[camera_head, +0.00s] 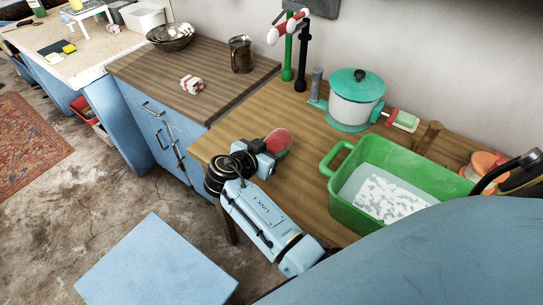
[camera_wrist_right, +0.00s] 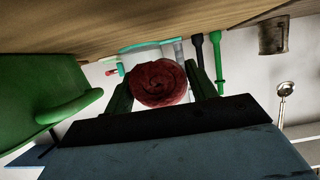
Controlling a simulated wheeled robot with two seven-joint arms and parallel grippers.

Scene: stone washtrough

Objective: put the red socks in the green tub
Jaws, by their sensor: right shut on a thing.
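The red socks (camera_head: 278,142) are a rolled ball. My right gripper (camera_head: 265,152) is shut on them, above the wooden worktop and left of the green tub. In the right wrist view the red roll (camera_wrist_right: 160,83) sits between the two green fingers. The green tub (camera_head: 352,213) stands on the worktop at the right and holds pale water with white foam. Part of its green side and handle (camera_wrist_right: 68,108) shows at the left of the wrist view. My left gripper is not in view.
A white pot with a green lid (camera_head: 357,83) stands behind the tub. Green and black upright posts (camera_head: 301,65) stand near the wall.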

